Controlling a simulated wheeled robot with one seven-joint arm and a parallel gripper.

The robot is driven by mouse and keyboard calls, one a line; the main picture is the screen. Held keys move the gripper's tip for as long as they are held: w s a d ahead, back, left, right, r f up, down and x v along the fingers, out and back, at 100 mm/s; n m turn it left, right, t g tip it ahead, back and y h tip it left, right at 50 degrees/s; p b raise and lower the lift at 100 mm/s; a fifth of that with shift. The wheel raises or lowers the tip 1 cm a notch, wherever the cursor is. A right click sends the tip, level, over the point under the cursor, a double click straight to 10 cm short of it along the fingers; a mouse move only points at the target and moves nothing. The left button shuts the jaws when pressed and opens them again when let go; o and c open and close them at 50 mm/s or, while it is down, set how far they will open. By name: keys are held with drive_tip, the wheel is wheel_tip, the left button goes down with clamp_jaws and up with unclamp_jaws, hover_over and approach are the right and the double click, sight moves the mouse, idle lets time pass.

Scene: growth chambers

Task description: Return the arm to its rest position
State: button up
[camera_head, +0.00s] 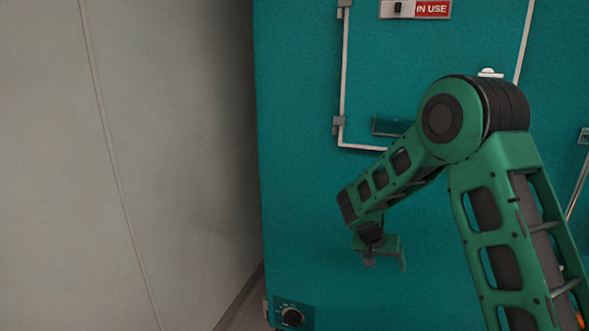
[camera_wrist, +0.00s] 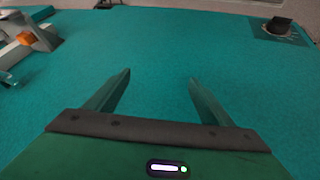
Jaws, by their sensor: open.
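My arm is green with dark joints and is bent at the elbow in the head view, reaching left and down. My gripper (camera_head: 384,264) hangs at its end, in front of the teal chamber front (camera_head: 310,210). In the wrist view my gripper (camera_wrist: 158,85) shows two green fingers spread apart with nothing between them. The teal surface fills the space beyond the fingers; whether they touch it I cannot tell.
A round black knob (camera_head: 291,317) is low on the chamber and shows in the wrist view (camera_wrist: 278,25). An "IN USE" sign (camera_head: 415,9) is above a pale-framed door with a handle (camera_head: 392,127). A plain grey wall (camera_head: 150,160) stands left.

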drive_tip(key=s+d+r+m+g+y, duration=0.1)
drive_tip(key=s+d+r, duration=0.6)
drive_tip(key=s, duration=0.3)
drive_tip(key=s+d+r+g, duration=0.2)
drive_tip(key=s+d+r, duration=0.45)
drive_tip(key=s, duration=0.35)
drive_tip(key=s+r+y, duration=0.2)
drive_tip(key=s+y, duration=0.2)
drive_tip(key=s, duration=2)
drive_tip(key=shift+a+r+g, duration=0.3)
drive_tip(key=shift+a, duration=0.05)
